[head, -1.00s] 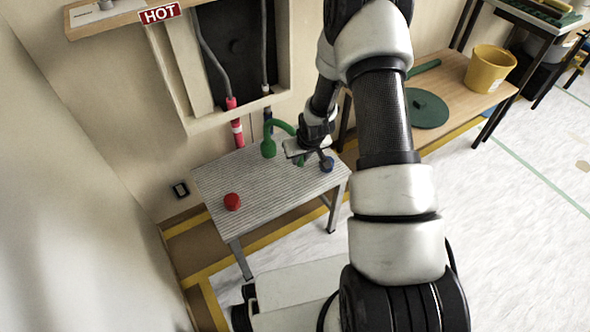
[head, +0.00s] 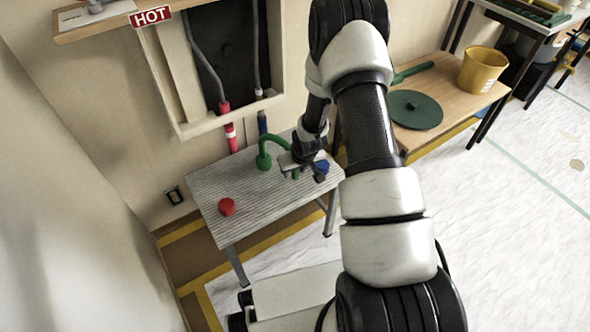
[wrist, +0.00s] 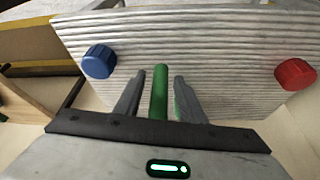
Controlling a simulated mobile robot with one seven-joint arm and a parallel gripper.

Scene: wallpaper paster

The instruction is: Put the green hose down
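The green hose (head: 276,138) is a curved arch in the head view. Its thick green end (head: 263,161) is at the back of the ridged table (head: 215,180), and its other end reaches down by my gripper (head: 300,172). In the wrist view the hose (wrist: 159,92) stands between the two fingers of my gripper (wrist: 159,90), with a narrow gap on each side. The gripper looks open around it. More green shows behind the right finger. Whether the hose ends touch the tabletop is hard to tell.
A red cap (head: 227,206) and a blue cap (head: 322,168) stand on the table. Red (head: 231,137) and blue (head: 262,122) wall pipes are behind it. A wooden bench at right holds a green disc (head: 415,110) and yellow bucket (head: 482,70).

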